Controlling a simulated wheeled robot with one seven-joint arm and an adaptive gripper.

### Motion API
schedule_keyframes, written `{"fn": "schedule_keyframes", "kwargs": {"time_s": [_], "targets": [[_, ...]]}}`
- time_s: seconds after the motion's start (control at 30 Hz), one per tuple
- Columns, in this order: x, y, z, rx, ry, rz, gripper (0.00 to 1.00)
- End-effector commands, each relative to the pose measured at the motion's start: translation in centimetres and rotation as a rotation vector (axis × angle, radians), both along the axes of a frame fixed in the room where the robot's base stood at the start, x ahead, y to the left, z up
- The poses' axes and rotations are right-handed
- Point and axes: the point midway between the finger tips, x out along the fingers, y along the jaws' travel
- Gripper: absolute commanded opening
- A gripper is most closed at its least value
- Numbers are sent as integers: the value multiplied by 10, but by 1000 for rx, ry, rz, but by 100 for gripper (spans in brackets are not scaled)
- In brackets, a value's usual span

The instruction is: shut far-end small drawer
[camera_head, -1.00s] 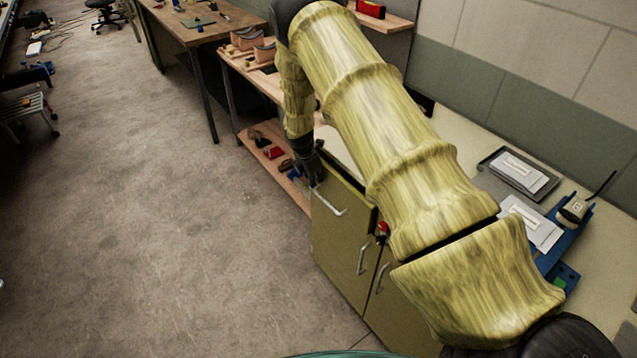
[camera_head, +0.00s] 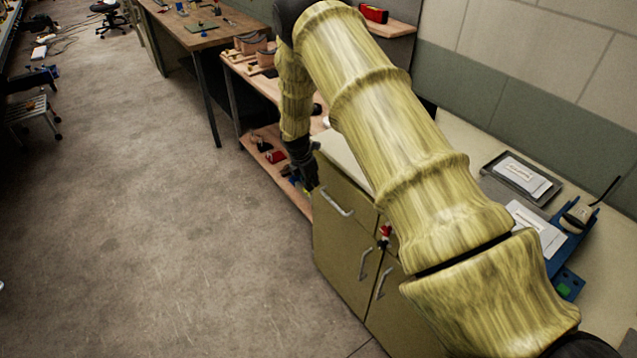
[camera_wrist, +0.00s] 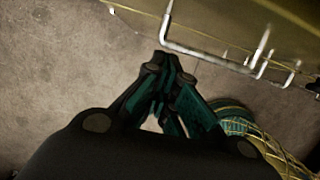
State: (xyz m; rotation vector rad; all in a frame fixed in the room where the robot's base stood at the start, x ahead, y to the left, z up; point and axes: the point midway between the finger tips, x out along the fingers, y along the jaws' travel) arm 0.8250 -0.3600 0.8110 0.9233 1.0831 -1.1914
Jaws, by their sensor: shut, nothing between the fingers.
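The far-end small drawer (camera_head: 355,206) is at the top of the olive cabinet, at its far end, with a silver bar handle (camera_head: 337,204). Its front looks flush, or nearly flush, with the cabinet face. My gripper (camera_head: 310,183) is beside the drawer's far upper edge, pointing down; whether it touches the front is unclear. In the wrist view my gripper (camera_wrist: 164,68) is shut and empty, its fingertips just below a silver handle (camera_wrist: 205,56) on the olive front (camera_wrist: 215,20). My arm hides part of the cabinet top.
Cabinet doors (camera_head: 340,252) with silver handles are below the drawer. A small red object (camera_head: 385,232) is on the cabinet front. A wooden shelf bench (camera_head: 243,70) stands beyond the cabinet. The concrete floor (camera_head: 170,220) to the left is clear.

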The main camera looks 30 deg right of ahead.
Motion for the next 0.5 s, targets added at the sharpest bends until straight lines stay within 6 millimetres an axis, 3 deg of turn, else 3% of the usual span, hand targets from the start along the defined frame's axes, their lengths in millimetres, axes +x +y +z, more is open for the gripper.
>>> {"fn": "schedule_keyframes", "kwargs": {"time_s": [0.5], "targets": [[-4, 15, 63, 2, 0, -3, 0]]}}
